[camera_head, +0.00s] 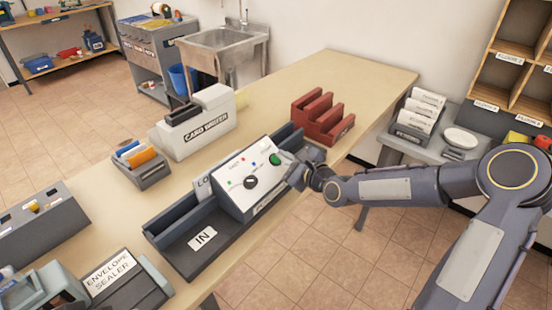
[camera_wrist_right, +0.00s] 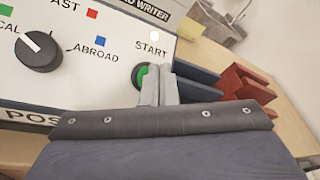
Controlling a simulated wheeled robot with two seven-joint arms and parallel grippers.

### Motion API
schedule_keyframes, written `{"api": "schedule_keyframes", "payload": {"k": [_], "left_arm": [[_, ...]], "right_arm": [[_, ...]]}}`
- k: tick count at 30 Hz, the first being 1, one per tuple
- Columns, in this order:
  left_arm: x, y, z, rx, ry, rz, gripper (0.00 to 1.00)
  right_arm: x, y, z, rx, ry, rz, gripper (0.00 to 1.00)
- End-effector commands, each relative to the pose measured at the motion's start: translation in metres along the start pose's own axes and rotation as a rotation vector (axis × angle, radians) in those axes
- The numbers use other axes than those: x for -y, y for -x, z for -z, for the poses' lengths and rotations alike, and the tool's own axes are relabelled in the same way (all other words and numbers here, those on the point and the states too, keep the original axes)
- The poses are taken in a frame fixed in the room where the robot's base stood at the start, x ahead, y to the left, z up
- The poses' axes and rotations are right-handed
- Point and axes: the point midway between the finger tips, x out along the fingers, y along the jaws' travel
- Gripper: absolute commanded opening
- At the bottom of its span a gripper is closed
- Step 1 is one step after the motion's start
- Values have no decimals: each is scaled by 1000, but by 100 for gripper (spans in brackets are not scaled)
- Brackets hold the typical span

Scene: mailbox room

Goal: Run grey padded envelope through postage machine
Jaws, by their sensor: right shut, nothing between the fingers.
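The postage machine (camera_head: 238,204) stands on the table, a white sloped box on a dark track with an IN label (camera_head: 202,237) at its near end. Its panel carries a black dial (camera_head: 251,182), coloured marks and a green START button (camera_head: 275,159). In the right wrist view the dial (camera_wrist_right: 38,52) has its white line toward the upper left. My right gripper (camera_head: 284,168) is shut and empty at the START button. In the right wrist view its fingertips (camera_wrist_right: 159,72) overlap the button's right edge (camera_wrist_right: 138,76); contact is unclear. No grey padded envelope is visible. My left gripper is out of view.
A card writer (camera_head: 200,127) stands behind the machine, with a red rack (camera_head: 322,117) at the far right. An envelope sealer (camera_head: 112,280) is at the near left. A small card holder (camera_head: 140,165) sits left. The table's far end is clear.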

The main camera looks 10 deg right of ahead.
Motion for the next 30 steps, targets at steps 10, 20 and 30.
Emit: {"api": "schedule_keyframes", "payload": {"k": [10,20,30], "left_arm": [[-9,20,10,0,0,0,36],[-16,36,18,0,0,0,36],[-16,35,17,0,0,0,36]], "right_arm": [[16,19,-16,-1,0,2,0],[26,35,-26,0,0,1,0],[25,35,-26,1,0,0,0]]}}
